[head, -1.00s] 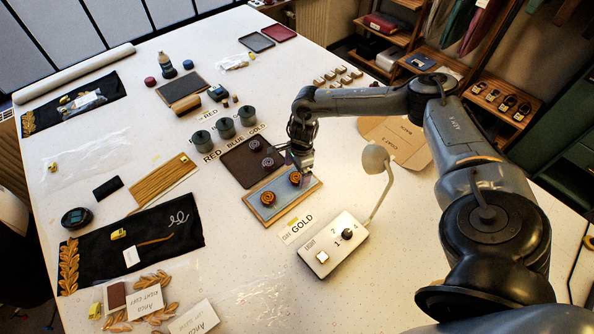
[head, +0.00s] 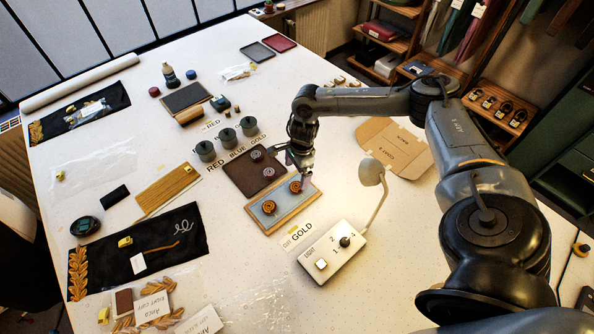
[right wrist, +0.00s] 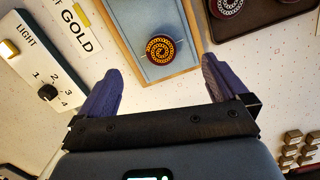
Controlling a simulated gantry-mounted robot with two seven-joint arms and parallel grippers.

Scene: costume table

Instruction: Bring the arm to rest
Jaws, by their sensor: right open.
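My right arm reaches in from the right side of the head view. Its gripper (head: 303,172) hangs over the table (head: 335,165), close to the far right corner of a wood-rimmed blue tray (head: 283,205). In the right wrist view the two purple fingers (right wrist: 160,88) are spread apart with nothing between them. An orange spiral piece (right wrist: 160,49) lies on the blue tray just beyond the fingers. My left arm and gripper do not show.
A dark tray (head: 238,163) with grey spiral pieces adjoins the blue tray. A light control box (head: 330,258) with a lamp (head: 371,172) on a bent stem stands at right. Grey pots (head: 227,138) stand behind. A flat cardboard piece (head: 412,155) lies near my forearm.

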